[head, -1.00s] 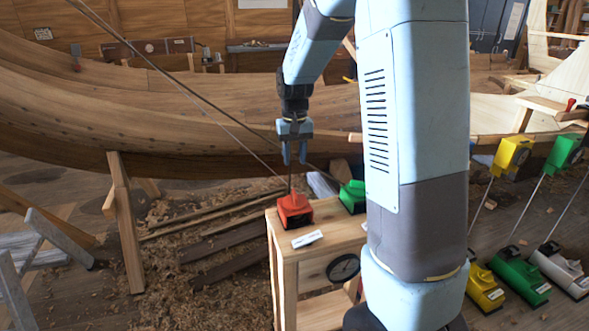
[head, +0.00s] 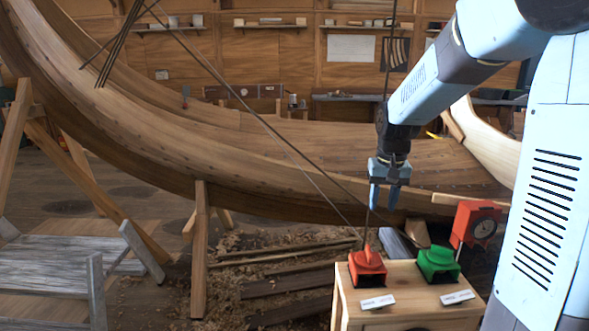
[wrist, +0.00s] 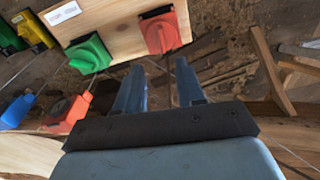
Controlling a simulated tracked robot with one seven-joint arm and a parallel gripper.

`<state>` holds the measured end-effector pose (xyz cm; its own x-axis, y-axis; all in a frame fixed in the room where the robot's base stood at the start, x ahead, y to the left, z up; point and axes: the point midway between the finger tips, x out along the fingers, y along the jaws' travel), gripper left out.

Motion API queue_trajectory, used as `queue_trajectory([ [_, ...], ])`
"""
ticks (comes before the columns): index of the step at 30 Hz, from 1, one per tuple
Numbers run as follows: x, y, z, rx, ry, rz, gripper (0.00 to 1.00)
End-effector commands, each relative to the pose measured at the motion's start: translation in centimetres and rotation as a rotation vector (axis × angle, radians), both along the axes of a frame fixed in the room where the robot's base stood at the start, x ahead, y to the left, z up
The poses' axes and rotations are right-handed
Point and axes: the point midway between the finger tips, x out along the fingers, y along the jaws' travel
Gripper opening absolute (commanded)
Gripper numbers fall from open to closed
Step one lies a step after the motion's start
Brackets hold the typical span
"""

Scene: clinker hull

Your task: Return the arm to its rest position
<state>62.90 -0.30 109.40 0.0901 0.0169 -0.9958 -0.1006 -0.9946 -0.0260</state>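My gripper (head: 385,197) hangs fingers down in front of the hull, above the wooden stand and the red block on it. In the wrist view its two blue fingers (wrist: 160,90) stand apart with nothing between them. My arm reaches in from the right of the head view, bent at the elbow, with its upper part close to the camera.
A wooden stand (head: 405,290) bears a red block (head: 367,268) and a green block (head: 437,263) with white labels before them. A red box with a dial (head: 476,226) is behind. The wooden hull (head: 270,150) spans the back; trestles and planks stand left.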

Motion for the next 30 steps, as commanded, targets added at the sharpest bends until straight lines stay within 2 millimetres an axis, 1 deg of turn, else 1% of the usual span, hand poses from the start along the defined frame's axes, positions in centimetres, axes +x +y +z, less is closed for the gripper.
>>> queue_trajectory([
  [1, -1.2, 0.0, 1.1, 0.002, -0.022, 0.004, 0.38],
  [6, -4.9, 0.0, 3.7, 0.006, -0.086, 0.02, 0.38],
  [15, -11.6, 0.0, 6.9, 0.002, -0.196, 0.047, 0.38],
  [19, -14.5, 0.1, 7.8, -0.005, -0.244, 0.06, 0.38],
  [24, -18.2, 0.1, 8.4, -0.018, -0.307, 0.073, 0.38],
  [27, -20.2, 0.2, 8.4, -0.026, -0.341, 0.081, 0.38],
  [30, -21.8, 0.3, 8.4, -0.035, -0.369, 0.087, 0.38],
])
